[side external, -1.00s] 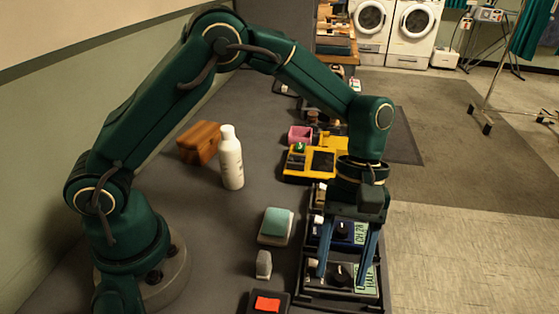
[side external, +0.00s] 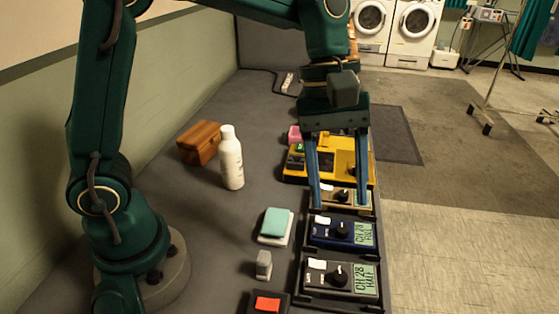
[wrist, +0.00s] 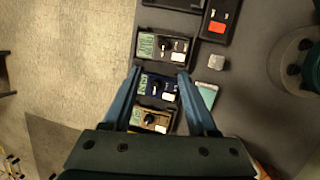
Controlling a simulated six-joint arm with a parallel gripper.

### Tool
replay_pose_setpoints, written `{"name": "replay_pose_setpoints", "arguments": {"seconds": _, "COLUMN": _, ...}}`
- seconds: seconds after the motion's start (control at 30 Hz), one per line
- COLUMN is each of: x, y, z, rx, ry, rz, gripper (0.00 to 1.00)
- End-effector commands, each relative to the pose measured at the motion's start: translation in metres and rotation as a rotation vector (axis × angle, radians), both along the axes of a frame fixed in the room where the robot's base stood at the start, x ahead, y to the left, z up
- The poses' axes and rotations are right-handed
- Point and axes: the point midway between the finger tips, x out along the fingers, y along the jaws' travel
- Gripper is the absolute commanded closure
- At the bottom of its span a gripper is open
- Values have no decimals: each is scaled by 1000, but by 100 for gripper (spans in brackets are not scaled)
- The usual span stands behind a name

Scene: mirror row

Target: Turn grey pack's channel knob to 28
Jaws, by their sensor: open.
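The grey pack (side external: 313,283) lies in the nearest slot of a dark rack in the side view. Its black channel knob (side external: 338,277) is uncovered, and its green display (side external: 364,280) appears to read CH 28, HALF. The grey pack also shows in the wrist view (wrist: 178,57), at the top of the row. My gripper (side external: 341,203) is open and empty, pointing down above the row near the tan pack (side external: 331,196) and blue pack (side external: 317,231). It is apart from the grey knob. In the wrist view my gripper's fingers (wrist: 159,73) straddle the row.
A yellow device (side external: 298,172) stands behind the packs. A white bottle (side external: 231,160), wooden box (side external: 198,145), teal-topped block (side external: 276,224), small grey block (side external: 264,264) and red-switch box (side external: 267,304) stand to the left. The table between bottle and rack is mostly clear.

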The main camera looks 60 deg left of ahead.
Motion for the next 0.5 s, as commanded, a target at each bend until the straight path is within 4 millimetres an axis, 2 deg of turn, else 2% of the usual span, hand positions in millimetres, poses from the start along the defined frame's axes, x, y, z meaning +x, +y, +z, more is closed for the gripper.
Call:
{"name": "replay_pose_setpoints", "arguments": {"seconds": 0.2, "x": -11, "y": 16, "z": 20, "rx": 21, "ry": -107, "rz": -30, "gripper": 41}}
{"name": "replay_pose_setpoints", "arguments": {"seconds": 0.5, "x": -31, "y": 37, "z": 35, "rx": 71, "ry": -245, "rz": -102, "gripper": 41}}
